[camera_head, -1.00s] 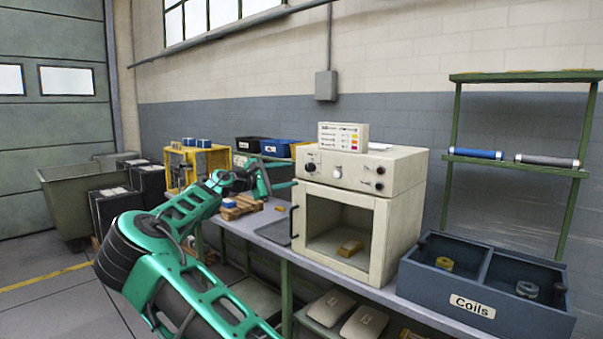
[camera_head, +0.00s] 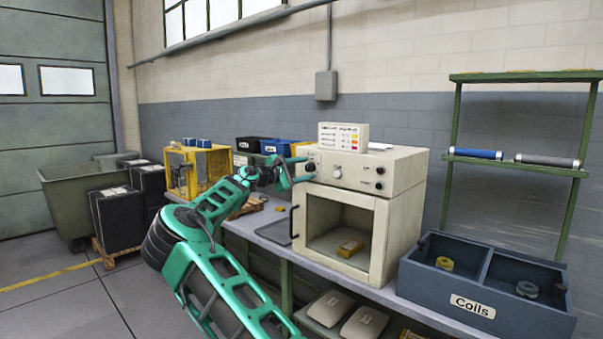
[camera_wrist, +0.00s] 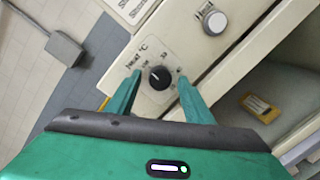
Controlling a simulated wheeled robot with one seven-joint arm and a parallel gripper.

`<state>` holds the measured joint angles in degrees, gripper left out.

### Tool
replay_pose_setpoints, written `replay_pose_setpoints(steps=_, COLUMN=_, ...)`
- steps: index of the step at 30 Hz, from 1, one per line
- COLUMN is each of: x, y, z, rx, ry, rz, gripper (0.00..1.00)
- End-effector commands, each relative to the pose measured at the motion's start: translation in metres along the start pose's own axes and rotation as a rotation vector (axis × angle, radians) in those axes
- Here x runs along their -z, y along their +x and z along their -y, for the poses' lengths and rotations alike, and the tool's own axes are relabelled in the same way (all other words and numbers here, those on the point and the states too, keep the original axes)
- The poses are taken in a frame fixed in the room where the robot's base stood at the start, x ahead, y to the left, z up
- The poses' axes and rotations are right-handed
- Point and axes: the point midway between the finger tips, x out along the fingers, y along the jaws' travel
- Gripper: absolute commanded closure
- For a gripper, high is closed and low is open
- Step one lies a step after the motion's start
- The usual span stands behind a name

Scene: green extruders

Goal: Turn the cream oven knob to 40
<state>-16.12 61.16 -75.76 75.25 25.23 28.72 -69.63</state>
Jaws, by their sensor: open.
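The cream oven (camera_head: 400,185) stands on the bench. Its black temperature knob (camera_wrist: 159,77), with a scale marked °C around it, shows in the wrist view on the cream panel. My gripper (camera_wrist: 156,78) is open, with one green finger on each side of the knob; I cannot tell whether either finger touches it. The scale numbers are too small to read surely. In the head view my gripper (camera_head: 299,172) is at the left end of the oven's control panel and partly covers the knob area.
A white round knob (camera_wrist: 214,20) sits beside it on the panel. The oven chamber is open to view, with a yellow block (camera_head: 349,248) inside. A blue bin labelled Coils (camera_head: 420,285) stands to the right. A yellow-framed box (camera_head: 181,172) stands left.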

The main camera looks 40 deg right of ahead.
Motion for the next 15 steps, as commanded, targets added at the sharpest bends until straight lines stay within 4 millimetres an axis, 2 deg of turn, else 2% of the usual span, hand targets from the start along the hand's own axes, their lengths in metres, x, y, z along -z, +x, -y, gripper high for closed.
replay_pose_setpoints(steps=7, x=0.0003, y=-0.0002, z=-0.0002, rx=0.000, ry=0.000, rz=0.000, gripper=0.53)
replay_pose_setpoints(steps=8, x=0.0002, y=-0.0002, z=-0.0002, rx=0.000, ry=0.000, rz=0.000, gripper=0.55)
replay_pose_setpoints(steps=12, x=0.0002, y=-0.0003, z=-0.0002, rx=0.000, ry=0.000, rz=0.000, gripper=0.89)
replay_pose_setpoints(steps=13, x=0.0002, y=-0.0003, z=-0.0002, rx=0.000, ry=0.000, rz=0.000, gripper=0.94)
replay_pose_setpoints(steps=15, x=0.0001, y=-0.0003, z=-0.0001, rx=0.000, ry=0.000, rz=0.000, gripper=0.94)
